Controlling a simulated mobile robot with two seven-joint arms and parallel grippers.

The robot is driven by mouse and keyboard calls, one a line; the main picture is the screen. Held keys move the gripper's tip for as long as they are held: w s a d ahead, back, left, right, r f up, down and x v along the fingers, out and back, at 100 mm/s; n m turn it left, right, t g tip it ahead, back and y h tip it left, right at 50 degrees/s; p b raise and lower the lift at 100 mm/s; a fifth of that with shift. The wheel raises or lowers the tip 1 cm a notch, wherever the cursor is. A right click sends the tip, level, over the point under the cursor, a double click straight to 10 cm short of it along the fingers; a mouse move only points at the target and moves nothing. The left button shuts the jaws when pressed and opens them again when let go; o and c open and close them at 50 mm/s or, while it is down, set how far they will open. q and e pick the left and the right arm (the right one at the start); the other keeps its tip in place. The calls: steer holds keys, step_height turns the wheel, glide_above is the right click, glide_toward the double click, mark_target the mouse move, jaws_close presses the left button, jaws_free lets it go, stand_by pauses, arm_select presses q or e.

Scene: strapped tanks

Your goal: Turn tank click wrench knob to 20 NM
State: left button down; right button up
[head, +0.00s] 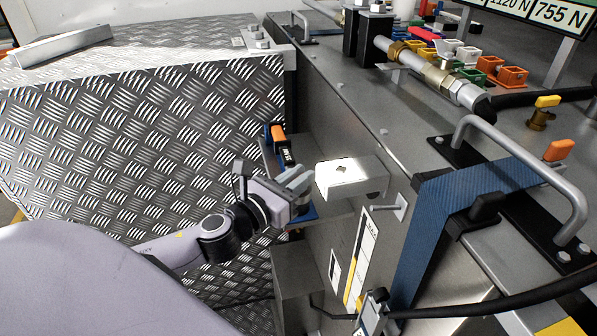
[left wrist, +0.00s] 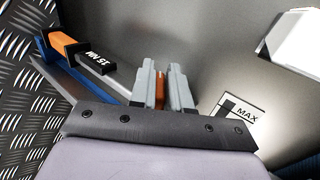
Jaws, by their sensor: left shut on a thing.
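The click wrench (head: 285,155) lies in a blue holder on a small shelf against the grey tank wall. It has an orange part (left wrist: 68,45) at one end and a dark label, seen upside down in the left wrist view, that appears to read 15 NM (left wrist: 97,58). My left gripper (head: 299,186) is at the wrench's near end. In the left wrist view its two grey fingers (left wrist: 161,85) are closed on a narrow orange piece, which looks like the wrench knob (left wrist: 160,90). Most of the knob is hidden by the fingers. My right gripper is not in view.
A white box (head: 350,177) juts from the wall just right of the gripper. A blue strap (head: 425,225) and a grey handrail (head: 530,165) are farther right. A tread-plate wall (head: 130,140) stands to the left.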

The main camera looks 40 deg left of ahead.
arm_select(q)
steer(key=m+h+b, duration=0.1)
steer(key=h, duration=0.1)
steer(key=m+g+h+b, duration=0.1)
steer(key=m+h, duration=0.1)
steer(key=shift+a+f+h, duration=0.1)
steer(key=shift+f+h, duration=0.1)
steer(key=shift+h, duration=0.1)
steer(key=shift+r+m+g+h+b, duration=0.15)
steer(key=shift+m+g+h+b, duration=0.7)
steer(key=shift+h, duration=0.45)
steer(key=shift+r, duration=0.1)
steer(key=c, duration=1.2)
jaws_free()
steer(key=shift+o, duration=0.2)
steer(key=shift+f+b+v, duration=0.2)
steer(key=shift+b+v, duration=0.4)
steer(key=shift+v, duration=0.45)
steer(key=shift+b+v, duration=0.3)
steer(key=shift+v, duration=2.15)
